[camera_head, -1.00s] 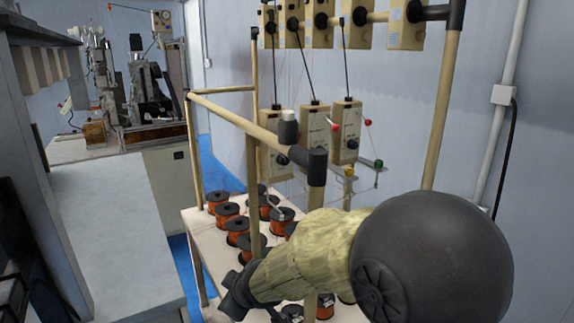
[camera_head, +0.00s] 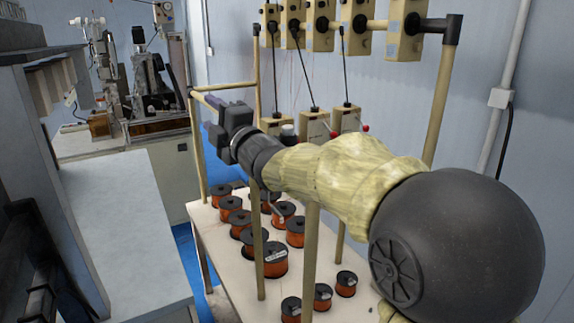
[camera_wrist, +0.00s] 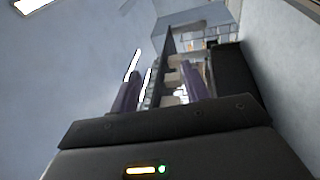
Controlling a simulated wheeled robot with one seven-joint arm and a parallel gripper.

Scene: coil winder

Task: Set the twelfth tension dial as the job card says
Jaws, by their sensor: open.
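Beige tensioner boxes with dark round knobs hang in a row on the upper rail, one of them at the top right (camera_head: 401,28). Lower beige boxes, such as the middle one (camera_head: 314,124), hang below, partly hidden behind my arm. I cannot tell which box carries the twelfth dial. No dial marks are legible and I cannot make out a job card. My gripper (camera_head: 208,114) is raised at the left of the frame, left of the lower boxes. In the wrist view my gripper (camera_wrist: 158,92) is open, with nothing between the fingers.
A beige tube frame, with a post (camera_head: 441,105) at the right, stands around a pale table (camera_head: 215,235) bearing several copper wire spools (camera_head: 275,262). A grey counter (camera_head: 125,230) lies at the left. Machines (camera_head: 150,85) stand behind.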

